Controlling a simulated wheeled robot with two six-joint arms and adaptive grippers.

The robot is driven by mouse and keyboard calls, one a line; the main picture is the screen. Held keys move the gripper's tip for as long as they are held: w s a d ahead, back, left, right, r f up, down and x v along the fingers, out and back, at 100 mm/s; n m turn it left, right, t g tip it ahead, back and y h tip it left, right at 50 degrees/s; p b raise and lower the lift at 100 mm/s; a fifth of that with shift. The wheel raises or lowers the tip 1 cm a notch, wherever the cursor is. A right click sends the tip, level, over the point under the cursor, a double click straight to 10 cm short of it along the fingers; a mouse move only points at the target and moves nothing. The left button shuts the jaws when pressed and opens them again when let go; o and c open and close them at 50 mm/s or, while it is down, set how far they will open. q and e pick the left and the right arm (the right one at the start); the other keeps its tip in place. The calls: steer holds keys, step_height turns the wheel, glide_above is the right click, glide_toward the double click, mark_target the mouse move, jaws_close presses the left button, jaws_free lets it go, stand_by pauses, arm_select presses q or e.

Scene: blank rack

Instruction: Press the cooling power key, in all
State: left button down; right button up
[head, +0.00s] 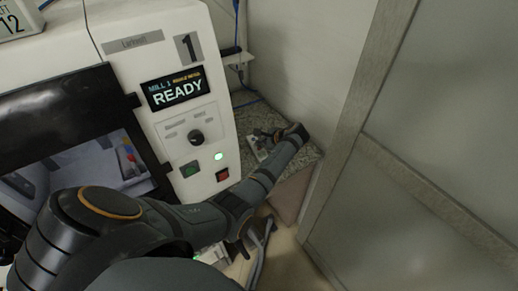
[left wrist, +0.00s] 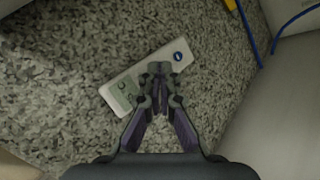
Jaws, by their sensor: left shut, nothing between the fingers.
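A white remote-like device (left wrist: 128,88) lies flat on a speckled stone surface in the left wrist view. A greyish display sits towards its left end and a dark round blue mark at its right end. My left gripper (left wrist: 160,70) is shut and empty, with its fingertips over the middle of the device. The fingers hide that part, so I cannot make out a power key or tell whether the tips touch. In the head view the device (head: 257,151) shows only as a small pale piece beside my left gripper (head: 261,137). My right gripper is not in view.
A white mill cabinet (head: 205,122) with a READY display, a knob and green and red buttons stands left of the speckled counter (head: 245,108). A wall and a framed panel (head: 440,130) close off the right. A blue cable (left wrist: 254,42) lies at the counter's edge.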

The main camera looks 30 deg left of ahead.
mark_target(260, 150)
arm_select(q)
steer(key=shift+f, duration=0.3)
steer(key=shift+f, duration=0.35)
stand_by(0.7)
steer(key=shift+r+p, duration=0.75)
steer(key=shift+p, duration=0.15)
steer(key=shift+r, duration=0.1)
step_height(260, 150, up, 5)
steer(key=p, duration=0.5)
steer(key=shift+p, duration=0.4)
steer(key=shift+d+f, duration=0.1)
steer(key=shift+f, duration=0.1)
